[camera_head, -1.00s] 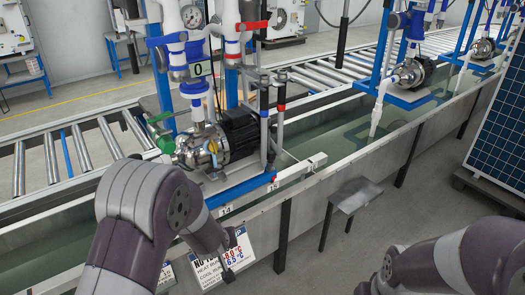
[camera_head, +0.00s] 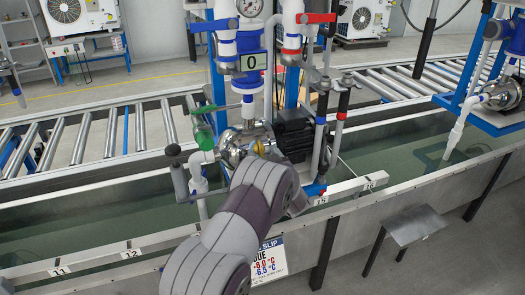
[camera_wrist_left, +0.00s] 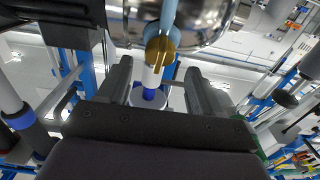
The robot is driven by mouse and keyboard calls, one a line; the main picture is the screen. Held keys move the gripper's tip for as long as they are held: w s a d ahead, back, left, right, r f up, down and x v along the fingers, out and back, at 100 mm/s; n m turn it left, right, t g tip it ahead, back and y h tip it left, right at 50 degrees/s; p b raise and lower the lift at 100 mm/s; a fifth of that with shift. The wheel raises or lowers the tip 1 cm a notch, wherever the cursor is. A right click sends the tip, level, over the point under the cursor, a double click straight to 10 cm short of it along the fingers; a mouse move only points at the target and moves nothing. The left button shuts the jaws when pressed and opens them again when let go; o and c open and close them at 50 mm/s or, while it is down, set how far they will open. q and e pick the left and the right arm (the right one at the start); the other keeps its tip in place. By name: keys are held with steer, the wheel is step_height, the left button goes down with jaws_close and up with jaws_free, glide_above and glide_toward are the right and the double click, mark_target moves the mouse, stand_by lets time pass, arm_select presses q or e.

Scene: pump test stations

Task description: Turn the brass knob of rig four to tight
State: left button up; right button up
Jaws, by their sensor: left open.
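The brass knob (camera_head: 258,148) sits at the front of the shiny metal pump (camera_head: 236,146) on the nearest rig. In the left wrist view the brass knob (camera_wrist_left: 159,46) shows at the top centre, under the pump body. My left gripper (camera_wrist_left: 158,68) is open, its two dark fingers spread to either side of the knob's line. The knob appears just beyond the fingertips, and I see no contact. In the head view my left forearm hides most of this gripper. My right gripper is out of view. The rig's display reads 0; I see no rig number.
A green handle (camera_head: 203,136) and a dark-ended handle (camera_head: 174,152) stand left of the pump. The black motor (camera_head: 294,138) and upright pipes are to its right. A long water trough (camera_head: 110,205) runs below. A small grey stool (camera_head: 412,224) stands at right.

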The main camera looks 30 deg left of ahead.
mark_target(259, 149)
arm_select(q)
steer(key=shift+w+a, duration=0.35)
steer(key=shift+a, duration=0.15)
steer(key=shift+w+a, duration=0.3)
steer(key=shift+w, duration=0.15)
steer(key=c, duration=1)
steer(key=shift+s, duration=0.1)
steer(key=shift+c, duration=0.2)
